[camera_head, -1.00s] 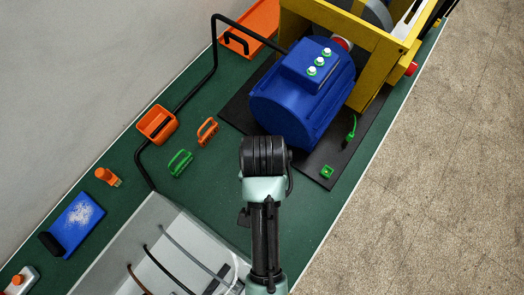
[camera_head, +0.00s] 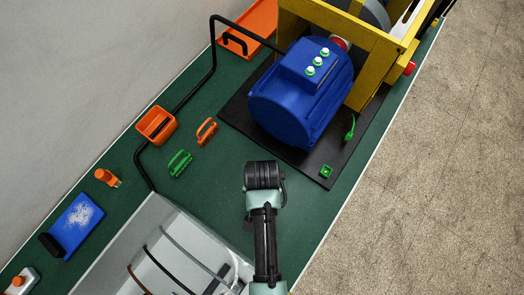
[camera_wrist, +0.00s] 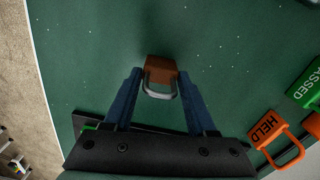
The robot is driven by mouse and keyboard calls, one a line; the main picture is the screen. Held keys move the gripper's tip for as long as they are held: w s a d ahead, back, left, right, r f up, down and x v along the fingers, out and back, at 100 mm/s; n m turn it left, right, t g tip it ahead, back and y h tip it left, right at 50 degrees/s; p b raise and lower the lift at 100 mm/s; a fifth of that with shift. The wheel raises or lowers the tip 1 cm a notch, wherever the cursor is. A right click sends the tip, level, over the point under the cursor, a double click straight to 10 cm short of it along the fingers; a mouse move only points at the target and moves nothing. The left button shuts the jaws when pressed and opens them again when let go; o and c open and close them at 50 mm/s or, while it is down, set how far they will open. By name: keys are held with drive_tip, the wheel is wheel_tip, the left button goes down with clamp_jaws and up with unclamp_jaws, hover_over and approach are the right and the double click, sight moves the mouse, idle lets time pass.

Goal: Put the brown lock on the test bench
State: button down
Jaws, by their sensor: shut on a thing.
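The brown lock (camera_wrist: 161,68), with a grey shackle, is between the blue fingers of my gripper (camera_wrist: 160,76) in the wrist view. My gripper is shut on it. The green top of the test bench (camera_head: 218,190) lies beneath; the wrist view shows it behind the lock (camera_wrist: 95,55). I cannot tell whether the lock touches the bench. In the head view my arm's end hides the lock and the fingers, over the bench in front of the blue motor.
A blue motor (camera_head: 290,107) stands on a black plate (camera_head: 312,170) behind my arm. An orange HELD tag (camera_wrist: 266,129) and a green PASSED tag (camera_wrist: 308,88) lie to one side. A grey open box (camera_head: 150,235) is at front left. Bare bench surrounds the lock.

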drive_tip(key=shift+c, duration=1)
unclamp_jaws()
drive_tip(key=shift+f, duration=0.1)
